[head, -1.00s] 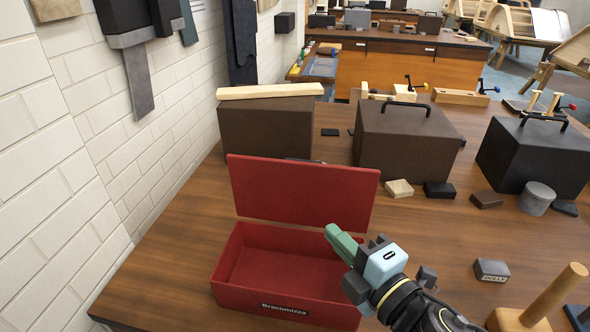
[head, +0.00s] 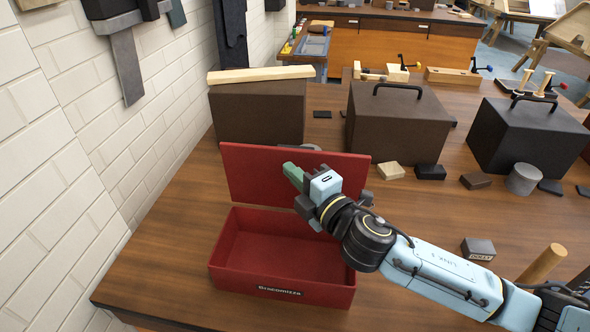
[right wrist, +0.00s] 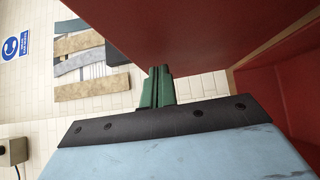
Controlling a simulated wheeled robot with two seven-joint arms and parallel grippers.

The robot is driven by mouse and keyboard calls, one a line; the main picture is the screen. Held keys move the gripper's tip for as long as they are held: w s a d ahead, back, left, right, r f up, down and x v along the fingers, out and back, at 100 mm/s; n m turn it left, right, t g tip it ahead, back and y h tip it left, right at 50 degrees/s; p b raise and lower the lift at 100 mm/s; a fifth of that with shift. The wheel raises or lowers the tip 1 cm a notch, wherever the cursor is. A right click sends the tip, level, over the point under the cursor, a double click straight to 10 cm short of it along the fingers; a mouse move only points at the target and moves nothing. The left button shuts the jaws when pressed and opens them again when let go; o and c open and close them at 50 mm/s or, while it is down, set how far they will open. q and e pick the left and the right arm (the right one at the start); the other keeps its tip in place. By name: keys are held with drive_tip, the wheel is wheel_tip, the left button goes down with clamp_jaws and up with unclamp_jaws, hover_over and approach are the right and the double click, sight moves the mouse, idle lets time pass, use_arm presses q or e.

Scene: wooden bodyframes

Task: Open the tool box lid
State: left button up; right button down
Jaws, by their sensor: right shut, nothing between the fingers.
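The red tool box (head: 230,275) stands on the wooden bench with its lid (head: 245,175) raised, upright along the back edge. The inside of the box looks empty. My right gripper (head: 290,170) is shut and empty, its green fingers in front of the lid's inner face, above the box. In the right wrist view the shut green fingers (right wrist: 157,85) point past the red lid (right wrist: 215,35); I cannot tell whether they touch it. My left gripper is not in view.
Dark brown boxes (head: 258,115) and (head: 398,120) and a black box (head: 525,140) stand behind. Small blocks, a grey cylinder (head: 523,179) and a labelled block (head: 478,249) lie to the right. A white brick wall (head: 70,190) bounds the left. Bench left of the tool box is clear.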

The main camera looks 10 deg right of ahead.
sight(299, 162)
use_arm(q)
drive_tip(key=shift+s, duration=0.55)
use_arm(e)
drive_tip(key=shift+w+d, duration=0.1)
drive_tip(key=shift+w, duration=0.05)
